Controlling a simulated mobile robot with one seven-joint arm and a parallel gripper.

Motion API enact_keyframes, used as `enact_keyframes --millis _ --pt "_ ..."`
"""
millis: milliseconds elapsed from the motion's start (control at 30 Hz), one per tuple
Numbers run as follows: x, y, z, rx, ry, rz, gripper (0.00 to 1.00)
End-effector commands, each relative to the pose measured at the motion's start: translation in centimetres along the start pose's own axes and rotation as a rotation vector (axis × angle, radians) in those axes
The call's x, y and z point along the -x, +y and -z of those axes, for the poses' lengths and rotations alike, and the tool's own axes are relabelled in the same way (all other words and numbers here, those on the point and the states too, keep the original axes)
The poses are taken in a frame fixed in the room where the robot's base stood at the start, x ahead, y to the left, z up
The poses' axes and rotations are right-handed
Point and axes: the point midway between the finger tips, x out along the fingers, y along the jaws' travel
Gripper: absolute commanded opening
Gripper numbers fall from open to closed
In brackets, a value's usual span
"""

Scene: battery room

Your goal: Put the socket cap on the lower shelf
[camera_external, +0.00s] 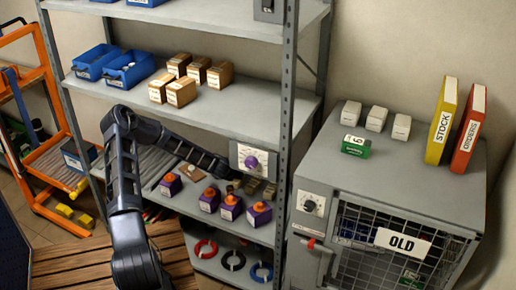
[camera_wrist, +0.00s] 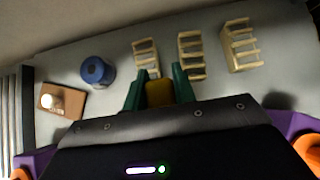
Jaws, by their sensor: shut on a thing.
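My gripper (camera_wrist: 156,80) shows in the wrist view with its two green fingers shut on a small mustard-yellow piece, which I take for the socket cap (camera_wrist: 158,94). Only part of the piece shows; the gripper body hides the rest. In the external view my arm reaches over the lower shelf (camera_external: 222,232), between the row of purple blocks and the shelf above. The fingers and the held piece cannot be made out there. Whether the piece touches the shelf surface, I cannot tell.
Several purple blocks with orange tops (camera_external: 231,207) line the shelf's front. Behind are three pale slotted racks (camera_wrist: 191,55), a blue cylinder (camera_wrist: 97,71) and a brown block with a white knob (camera_wrist: 62,101).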

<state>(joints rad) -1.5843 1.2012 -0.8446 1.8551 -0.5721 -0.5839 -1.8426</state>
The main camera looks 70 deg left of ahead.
Motion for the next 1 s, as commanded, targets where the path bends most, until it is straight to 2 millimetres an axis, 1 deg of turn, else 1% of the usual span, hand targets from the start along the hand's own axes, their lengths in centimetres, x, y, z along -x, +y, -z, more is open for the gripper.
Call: enact_keyframes --millis 33,167,200,267,300,400,500,600,733,833,1000 --pt "-0.7 -2.4 0.2 -0.02 0.002 0.026 0.02" --pt "-2.2 -8.0 0.3 -0.092 0.001 0.099 0.02" --pt "-2.7 -9.6 0.4 -0.118 0.002 0.125 0.02" --pt "-3.4 -12.2 0.5 -0.162 0.002 0.171 0.02" --pt "-3.9 -13.8 0.7 -0.195 0.001 0.203 0.02" --pt "-5.2 -17.6 1.1 -0.287 0.001 0.293 0.02" --pt "-6.3 -20.6 1.4 -0.37 0.0 0.374 0.02" --pt "-7.1 -22.9 1.5 -0.444 -0.002 0.444 0.02" --pt "-7.9 -25.1 1.5 -0.518 -0.002 0.513 0.02" --pt "-8.2 -26.0 1.4 -0.548 -0.002 0.543 0.02" --pt "-8.5 -26.6 1.5 -0.566 0.0 0.563 0.02"
